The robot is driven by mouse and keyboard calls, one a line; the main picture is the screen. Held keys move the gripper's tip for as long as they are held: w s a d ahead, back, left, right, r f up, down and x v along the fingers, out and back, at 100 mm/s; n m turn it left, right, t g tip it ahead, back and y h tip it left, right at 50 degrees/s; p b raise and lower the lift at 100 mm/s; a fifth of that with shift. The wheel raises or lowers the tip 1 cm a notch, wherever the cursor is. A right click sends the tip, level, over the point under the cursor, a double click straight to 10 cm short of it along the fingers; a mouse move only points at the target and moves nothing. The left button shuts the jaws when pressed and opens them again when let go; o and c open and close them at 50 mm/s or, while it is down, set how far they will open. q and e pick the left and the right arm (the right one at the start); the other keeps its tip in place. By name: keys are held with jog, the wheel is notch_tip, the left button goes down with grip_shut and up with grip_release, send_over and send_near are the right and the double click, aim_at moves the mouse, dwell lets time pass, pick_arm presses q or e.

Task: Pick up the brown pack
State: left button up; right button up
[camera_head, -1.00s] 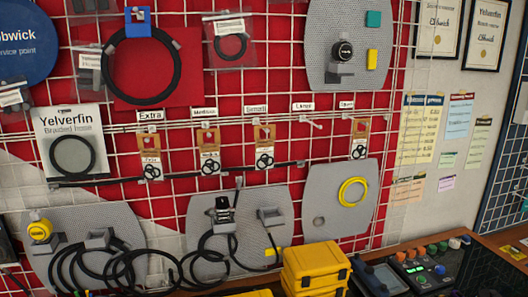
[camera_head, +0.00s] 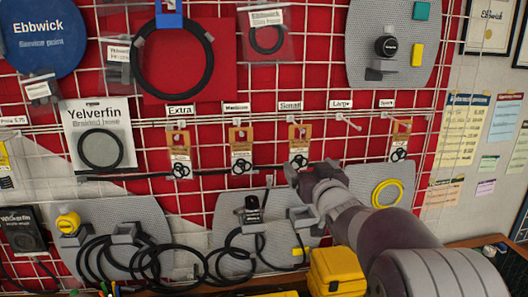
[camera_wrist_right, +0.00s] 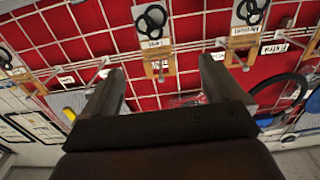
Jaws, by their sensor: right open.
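Several brown packs with black rings hang on pegs of the wire grid. One is under the second label from the left (camera_head: 240,150), one under the middle label (camera_head: 299,145), one at the left under "Extra" (camera_head: 180,152) and one at the right (camera_head: 400,138). My right gripper (camera_head: 305,174) is in front of the grid, just below the middle pack. In the right wrist view, upside down, my open, empty right gripper (camera_wrist_right: 163,78) has a brown pack (camera_wrist_right: 158,62) ahead between its fingers. Another brown pack (camera_wrist_right: 240,52) is beyond the right finger. My left gripper is not in view.
The peg (camera_head: 347,121) between the two right-hand packs is empty. Below are grey boards with black hoses (camera_head: 130,262), a yellow ring (camera_head: 387,193) and a yellow case (camera_head: 336,272). A large black ring (camera_head: 172,60) hangs above.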

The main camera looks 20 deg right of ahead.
aim_at(300, 148)
jog(key=p+x, duration=0.1)
jog(key=x, duration=0.2)
jog(key=d+p+x, duration=0.1)
jog(key=p+x, duration=0.1)
jog(key=x, duration=0.1)
jog(key=shift+s+r, duration=0.1)
jog(key=shift+r, duration=0.05)
jog(key=p+x, duration=0.3)
jog(key=r+p+x, duration=0.1)
jog(key=x, duration=0.1)
jog(key=shift+a, duration=0.25)
jog(key=shift+w+d+f, duration=0.25)
jog(key=shift+w+f, duration=0.05)
jog(key=shift+f, duration=0.05)
jog(key=shift+a+r, duration=0.1)
jog(key=shift+a, duration=0.05)
jog(key=c, duration=1)
